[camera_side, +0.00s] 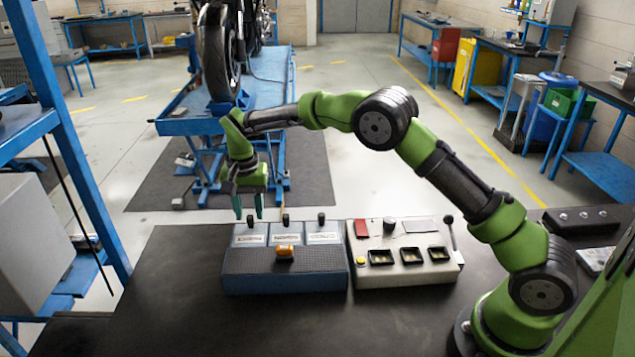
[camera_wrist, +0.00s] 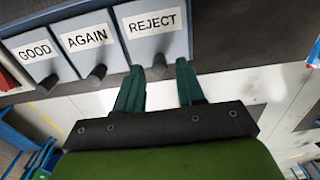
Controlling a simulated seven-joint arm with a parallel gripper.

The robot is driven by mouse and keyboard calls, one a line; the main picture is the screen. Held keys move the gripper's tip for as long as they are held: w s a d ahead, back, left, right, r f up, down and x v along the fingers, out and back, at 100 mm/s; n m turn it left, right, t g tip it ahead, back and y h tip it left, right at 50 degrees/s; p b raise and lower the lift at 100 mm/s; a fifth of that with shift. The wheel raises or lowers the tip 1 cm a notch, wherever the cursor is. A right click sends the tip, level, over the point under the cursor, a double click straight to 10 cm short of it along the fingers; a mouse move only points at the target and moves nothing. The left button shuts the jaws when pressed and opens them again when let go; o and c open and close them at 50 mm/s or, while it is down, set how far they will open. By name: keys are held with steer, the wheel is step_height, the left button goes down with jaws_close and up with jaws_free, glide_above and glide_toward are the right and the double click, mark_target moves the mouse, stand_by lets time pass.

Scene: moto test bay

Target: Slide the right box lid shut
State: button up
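The blue box (camera_side: 235,284) on the dark table has three pale grey lids in a row, each with a dark knob. The wrist view labels them GOOD (camera_wrist: 35,61), AGAIN (camera_wrist: 84,46) and REJECT (camera_wrist: 150,35). REJECT is rightmost there but leftmost in the side view, where GOOD (camera_side: 323,229) is on the right. I cannot tell how far any lid is slid. My gripper (camera_side: 248,212) is open above the REJECT end. In the wrist view, its green fingertips (camera_wrist: 159,69) stand apart on either side of the REJECT knob (camera_wrist: 158,66); contact is not clear.
An orange object (camera_side: 285,252) rests on the box's dark textured top. A pale control panel (camera_side: 400,275) with dark recesses, a yellow button and a lever (camera_side: 450,232) stands close on the box's right. The table front (camera_side: 270,325) is clear. A motorcycle lift (camera_side: 270,75) stands behind.

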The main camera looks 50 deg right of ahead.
steer(key=shift+r, duration=3.05)
steer(key=shift+s+d+f+n, duration=0.1)
steer(key=shift+s+f+n, duration=0.15)
steer(key=shift+f+n, duration=0.15)
steer(key=shift+s+d+f+n, duration=0.1)
steer(key=shift+s+f+n, duration=0.2)
steer(key=shift+f, duration=0.2)
steer(key=s+d+r+n+t, duration=0.1)
steer(key=s+r, duration=0.3)
steer(key=s, duration=0.6)
steer(key=s+d+r+n+t+y, duration=0.1)
steer(key=s+d+r+t, duration=0.1)
steer(key=s, duration=0.8)
steer(key=s+d+r+n+t+y, duration=0.1)
steer(key=s+d+r+t, duration=0.1)
steer(key=s+r+t, duration=0.2)
steer(key=shift+s+r+n, duration=0.3)
steer(key=shift+s+r, duration=1.15)
steer(key=shift+s, duration=1.9)
